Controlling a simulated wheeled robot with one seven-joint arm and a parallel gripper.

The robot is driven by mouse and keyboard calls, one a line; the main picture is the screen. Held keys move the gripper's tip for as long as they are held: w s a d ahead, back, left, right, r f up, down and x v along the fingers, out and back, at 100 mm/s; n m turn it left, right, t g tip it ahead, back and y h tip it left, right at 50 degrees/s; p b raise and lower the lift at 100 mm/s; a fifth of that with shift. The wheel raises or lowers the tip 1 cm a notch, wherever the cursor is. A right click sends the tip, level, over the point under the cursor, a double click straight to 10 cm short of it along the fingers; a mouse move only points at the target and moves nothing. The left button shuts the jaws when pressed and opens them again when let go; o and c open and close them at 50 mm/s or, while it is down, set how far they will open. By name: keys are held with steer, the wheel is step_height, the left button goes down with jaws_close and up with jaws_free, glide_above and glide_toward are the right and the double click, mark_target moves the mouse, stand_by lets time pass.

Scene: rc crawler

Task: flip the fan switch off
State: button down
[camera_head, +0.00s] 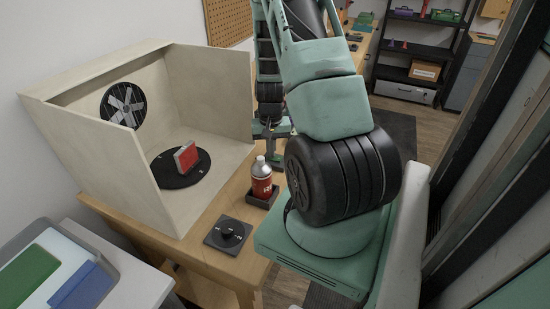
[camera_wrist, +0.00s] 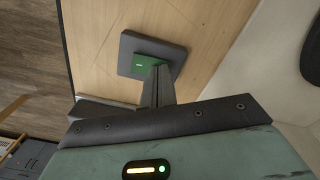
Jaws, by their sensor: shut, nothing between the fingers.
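In the wrist view, the fan switch is a dark square plate (camera_wrist: 130,44) with a green rocker (camera_wrist: 144,65) that bears a small white mark. It lies on the wooden table. My gripper (camera_wrist: 160,72) is shut and empty, its fingertips right at the rocker and covering part of it. I cannot tell whether they touch it. In the head view, my gripper (camera_head: 271,132) is partly hidden behind the spray can and my arm, and I cannot make out the switch. The fan (camera_head: 123,105) sits in the back wall of the beige booth (camera_head: 210,75).
A dark turntable (camera_head: 165,178) in the booth carries a red block (camera_head: 187,158). A red and white can (camera_head: 262,180) stands in a dark holder on the table. A dial box (camera_head: 228,234) is at the table's front. A tray (camera_head: 60,235) is at the lower left.

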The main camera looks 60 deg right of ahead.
step_height(320, 180, up, 7)
steer(key=p, duration=0.5)
stand_by(0.3)
stand_by(0.5)
steer(key=w+a+r+n+t, duration=0.1)
steer(key=w+a+r+n, duration=0.2)
steer(key=a+r, duration=0.3)
steer(key=w+a+r+n, duration=0.2)
steer(key=w+a+r, duration=0.2)
steer(key=a, duration=0.5)
steer(key=s+a+r+n+t, duration=0.1)
steer(key=a+r+n, duration=0.2)
steer(key=a, duration=0.4)
steer(key=s+a+r+n+t, duration=0.1)
steer(key=s+a+r+n, duration=0.1)
steer(key=a+r+n, duration=0.3)
steer(key=s+a+f+n+g+b, duration=0.1)
steer(key=s+a+f+n+b, duration=0.2)
steer(key=s+a, duration=0.3)
steer(key=s+a+f+n+g+b, duration=0.2)
steer(key=s+a+f+b, duration=0.2)
steer(key=a, duration=1)
steer(key=s, duration=0.3)
steer(key=shift+n+y, duration=0.3)
steer(key=shift+n, duration=0.1)
steer(key=shift+s, duration=0.1)
